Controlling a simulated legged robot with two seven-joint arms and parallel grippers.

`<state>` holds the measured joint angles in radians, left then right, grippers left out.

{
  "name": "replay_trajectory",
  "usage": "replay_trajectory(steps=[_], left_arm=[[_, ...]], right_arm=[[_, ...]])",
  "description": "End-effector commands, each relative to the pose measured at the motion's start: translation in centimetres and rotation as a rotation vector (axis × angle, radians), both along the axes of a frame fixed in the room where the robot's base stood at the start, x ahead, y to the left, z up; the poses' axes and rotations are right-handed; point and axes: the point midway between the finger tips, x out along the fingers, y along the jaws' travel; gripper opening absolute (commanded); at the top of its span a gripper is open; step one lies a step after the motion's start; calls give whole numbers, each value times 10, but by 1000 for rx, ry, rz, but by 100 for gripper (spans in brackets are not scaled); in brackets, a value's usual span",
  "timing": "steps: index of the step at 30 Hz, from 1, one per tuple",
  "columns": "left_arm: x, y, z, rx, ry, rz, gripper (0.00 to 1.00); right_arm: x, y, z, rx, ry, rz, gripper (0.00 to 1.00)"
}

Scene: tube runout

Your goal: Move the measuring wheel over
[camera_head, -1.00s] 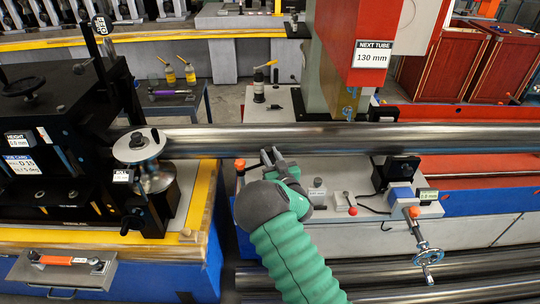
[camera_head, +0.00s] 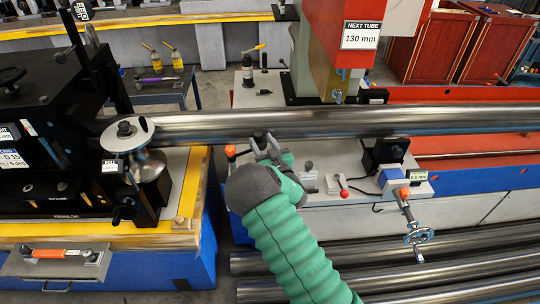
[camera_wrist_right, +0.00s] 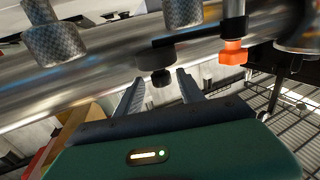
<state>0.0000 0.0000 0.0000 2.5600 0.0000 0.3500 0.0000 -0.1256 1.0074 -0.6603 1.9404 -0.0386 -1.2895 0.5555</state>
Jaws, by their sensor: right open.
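A long shiny steel tube (camera_head: 330,123) runs across the head view. A pale disc with a dark hub (camera_head: 127,130) sits at its left end on the black machine, and a black block (camera_head: 386,152) sits under it at right. I cannot tell for sure which part is the measuring wheel. My right gripper (camera_head: 264,147) is open just below the tube. A small dark knob (camera_wrist_right: 158,70) shows between its fingertips in the right wrist view; I cannot tell whether they touch it. My left gripper is not in view.
An orange-topped lever (camera_head: 230,151) stands left of the gripper. A red-knobbed switch box (camera_head: 342,188) and a handwheel (camera_head: 418,236) are at right. A red column (camera_head: 350,70) rises behind the tube. Several loose tubes (camera_head: 300,262) lie below.

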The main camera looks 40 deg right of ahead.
Motion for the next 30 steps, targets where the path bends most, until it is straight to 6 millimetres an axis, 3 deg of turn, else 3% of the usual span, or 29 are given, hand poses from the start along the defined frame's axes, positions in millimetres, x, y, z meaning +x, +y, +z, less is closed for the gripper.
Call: replay_trajectory(steps=[9, 15, 20, 27, 30], left_arm=[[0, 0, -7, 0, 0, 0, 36], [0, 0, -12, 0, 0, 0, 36], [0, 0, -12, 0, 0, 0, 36], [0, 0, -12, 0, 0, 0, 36], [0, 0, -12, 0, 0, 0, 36]], right_arm=[[-87, 19, -3, 4, 3, -3, 45], [-133, 30, -3, 4, 3, -1, 45], [-148, 34, -2, 2, 3, 0, 45], [-149, 34, -2, 1, 2, 1, 45], [-149, 34, -3, 7, 12, -5, 34]])
